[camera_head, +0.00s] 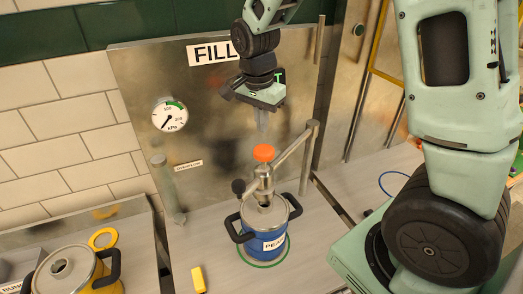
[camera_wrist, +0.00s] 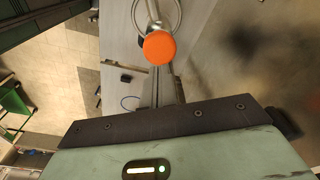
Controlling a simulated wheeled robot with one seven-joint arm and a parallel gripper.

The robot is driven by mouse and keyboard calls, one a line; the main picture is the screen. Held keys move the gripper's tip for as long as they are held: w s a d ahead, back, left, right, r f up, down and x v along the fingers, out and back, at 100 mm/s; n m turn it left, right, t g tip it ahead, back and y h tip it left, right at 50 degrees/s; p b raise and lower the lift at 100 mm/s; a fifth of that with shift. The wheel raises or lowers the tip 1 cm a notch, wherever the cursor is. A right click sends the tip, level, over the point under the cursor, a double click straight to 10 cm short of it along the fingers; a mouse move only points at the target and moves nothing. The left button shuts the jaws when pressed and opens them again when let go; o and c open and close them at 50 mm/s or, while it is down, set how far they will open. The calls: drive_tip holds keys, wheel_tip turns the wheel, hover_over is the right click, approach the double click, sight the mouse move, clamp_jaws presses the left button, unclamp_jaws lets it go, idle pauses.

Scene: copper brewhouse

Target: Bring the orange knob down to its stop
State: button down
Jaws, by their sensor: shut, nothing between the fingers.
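The orange knob (camera_head: 264,153) tops a metal plunger (camera_head: 264,183) that stands above a blue pot (camera_head: 264,232) with a metal lid and black handles. The knob also shows in the wrist view (camera_wrist: 159,48), near the top centre. My gripper (camera_head: 262,128) points down, shut and empty, with its fingertips just above the knob. A small gap seems to separate them. The fingertips cannot be made out in the wrist view.
A metal arm (camera_head: 290,150) runs from an upright post (camera_head: 309,160) to the plunger. A black ball (camera_head: 238,186) sits left of it. A yellow pot (camera_head: 75,275), a yellow block (camera_head: 198,279) and a pressure gauge (camera_head: 170,116) are at left. A metal panel stands behind.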

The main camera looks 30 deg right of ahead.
sight(264, 149)
drive_tip(key=shift+f, duration=0.1)
drive_tip(key=f+b, duration=0.5)
drive_tip(key=f, duration=0.1)
drive_tip(key=shift+d+f+b, duration=0.35)
drive_tip(key=shift+f+b, duration=0.05)
